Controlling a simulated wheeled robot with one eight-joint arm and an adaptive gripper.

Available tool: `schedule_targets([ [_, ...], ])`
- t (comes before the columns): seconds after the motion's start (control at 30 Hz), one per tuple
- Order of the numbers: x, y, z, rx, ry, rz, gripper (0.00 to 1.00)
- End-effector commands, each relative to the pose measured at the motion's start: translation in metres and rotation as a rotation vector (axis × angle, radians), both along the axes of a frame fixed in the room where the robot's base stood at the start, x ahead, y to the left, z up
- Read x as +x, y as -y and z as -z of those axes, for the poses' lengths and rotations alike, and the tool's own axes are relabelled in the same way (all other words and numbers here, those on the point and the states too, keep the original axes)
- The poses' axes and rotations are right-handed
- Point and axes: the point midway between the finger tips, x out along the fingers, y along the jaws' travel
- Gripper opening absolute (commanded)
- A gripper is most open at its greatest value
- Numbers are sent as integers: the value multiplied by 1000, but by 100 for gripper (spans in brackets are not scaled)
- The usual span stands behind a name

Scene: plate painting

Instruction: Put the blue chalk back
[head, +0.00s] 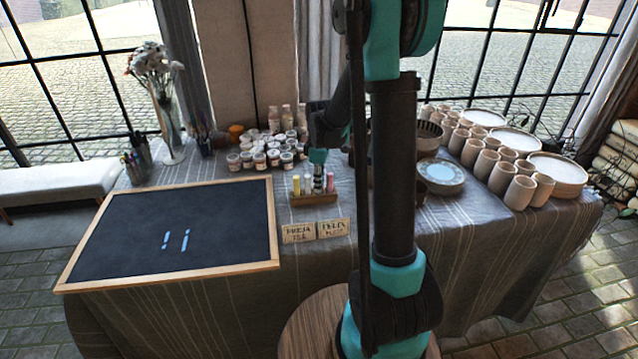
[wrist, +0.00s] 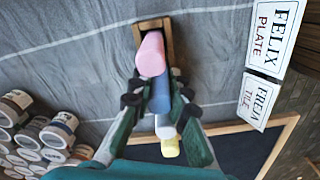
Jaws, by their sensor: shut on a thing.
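My gripper (wrist: 158,95) is shut on the blue chalk (wrist: 160,97), with one finger on each side of it. In the head view my gripper (head: 318,182) is low over the wooden chalk holder (head: 314,200) and mostly hides the blue chalk. The blue chalk is in line between the pink chalk (wrist: 151,55) and the white chalk (wrist: 165,128); the yellow chalk (wrist: 170,149) is at the row's end. The holder's end also shows in the wrist view (wrist: 168,38). I cannot tell whether the blue chalk's lower end touches the holder's bottom.
A framed blackboard (head: 170,215) with blue strokes lies to the left. Two name cards (head: 316,231) lie in front of the holder. Paint jars (head: 260,158) stand behind to the left; cups (head: 485,163) and plates (head: 441,177) stand to the right. Bare cloth shows around the holder.

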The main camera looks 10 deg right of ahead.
Motion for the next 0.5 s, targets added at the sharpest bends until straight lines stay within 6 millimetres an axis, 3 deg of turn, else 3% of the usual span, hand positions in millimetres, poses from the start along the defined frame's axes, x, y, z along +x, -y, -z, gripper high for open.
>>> schedule_targets([
  [0.03,0,0,2,0,0,0,0],
  [0.07,0,0,1,0,0,0,20],
  [0.2,0,0,1,0,0,0,37],
  [0.5,0,0,0,0,0,0,37],
])
